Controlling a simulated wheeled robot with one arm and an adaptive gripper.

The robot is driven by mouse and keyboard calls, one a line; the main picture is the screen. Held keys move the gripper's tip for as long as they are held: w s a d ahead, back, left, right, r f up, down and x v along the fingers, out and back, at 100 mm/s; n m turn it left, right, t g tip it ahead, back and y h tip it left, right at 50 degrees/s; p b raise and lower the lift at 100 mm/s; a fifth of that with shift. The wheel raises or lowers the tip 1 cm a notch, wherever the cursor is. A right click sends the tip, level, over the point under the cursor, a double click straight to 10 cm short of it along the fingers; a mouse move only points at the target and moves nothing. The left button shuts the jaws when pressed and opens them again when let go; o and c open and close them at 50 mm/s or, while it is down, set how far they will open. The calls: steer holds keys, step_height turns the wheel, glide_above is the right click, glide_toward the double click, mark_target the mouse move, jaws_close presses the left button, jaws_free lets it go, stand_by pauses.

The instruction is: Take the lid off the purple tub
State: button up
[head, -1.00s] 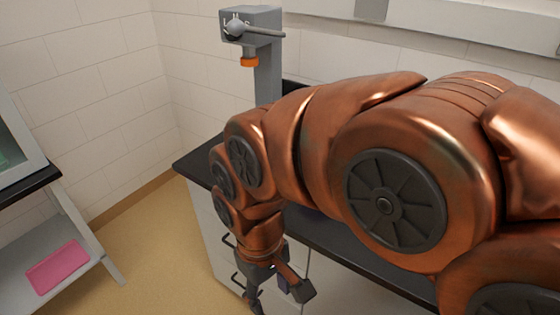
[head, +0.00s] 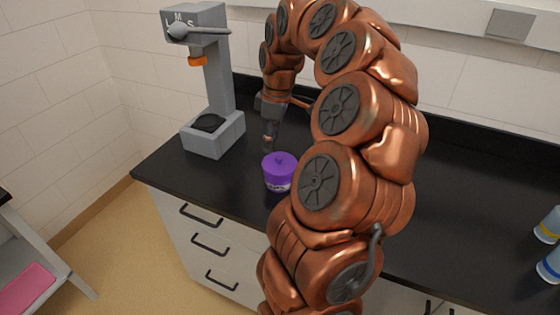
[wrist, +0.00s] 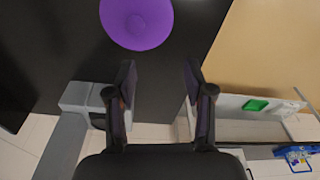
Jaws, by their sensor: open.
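The purple tub (head: 279,180) stands upright on the black counter near its front edge, with a pale label band on its side. Its purple lid (head: 279,161) with a small central knob sits on top. In the wrist view the round lid (wrist: 137,20) shows from above at the top edge, partly cut off. My gripper (head: 268,146) points down just left of and above the tub, seemingly not touching it; the exact distance is unclear. In the wrist view my gripper (wrist: 160,78) has its two fingers spread with nothing between them, and the lid lies beyond the fingertips.
A grey dispenser stand (head: 213,135) with an orange nozzle is left of the tub. The black counter (head: 470,220) between is clear.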

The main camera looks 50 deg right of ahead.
mark_target(280, 156)
steer(key=d, duration=0.2)
steer(key=shift+s+d+f, duration=0.3)
steer(key=shift+s+d, duration=0.05)
steer(key=shift+d, duration=0.05)
steer(key=shift+d+f, duration=0.1)
steer(key=shift+f, duration=0.1)
steer(key=shift+w+f+p, duration=0.1)
steer(key=shift+f+p, duration=0.45)
steer(key=shift+f, duration=0.6)
steer(key=shift+w+d+f+p, duration=0.15)
steer(key=shift+f+p, duration=0.5)
steer(key=shift+f, duration=0.65)
steer(key=shift+w+d+f+p, duration=0.1)
steer(key=shift+f+p, duration=0.55)
steer(key=shift+f, duration=0.6)
steer(key=shift+c, duration=0.5)
jaws_close()
steer(key=shift+r, duration=0.1)
